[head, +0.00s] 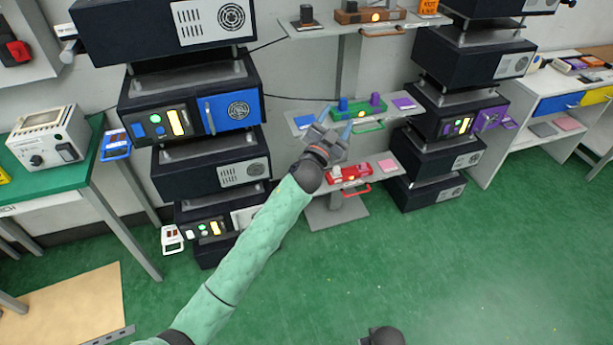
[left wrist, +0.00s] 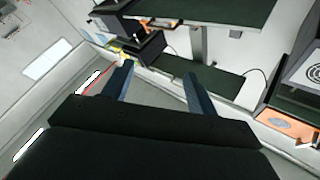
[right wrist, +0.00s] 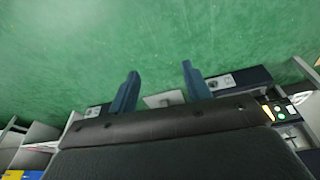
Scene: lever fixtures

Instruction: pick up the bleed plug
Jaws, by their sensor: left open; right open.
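No part is labelled as the bleed plug, and I cannot tell which one it is. My right gripper (right wrist: 160,72) is open and empty above green floor.
Stacks of dark cabinets (head: 212,165) flank the stand, with another stack (head: 437,160) to its right. A green-topped table (head: 60,180) stands left and a white bench (head: 545,85) right. The green floor (head: 450,270) in front is clear.

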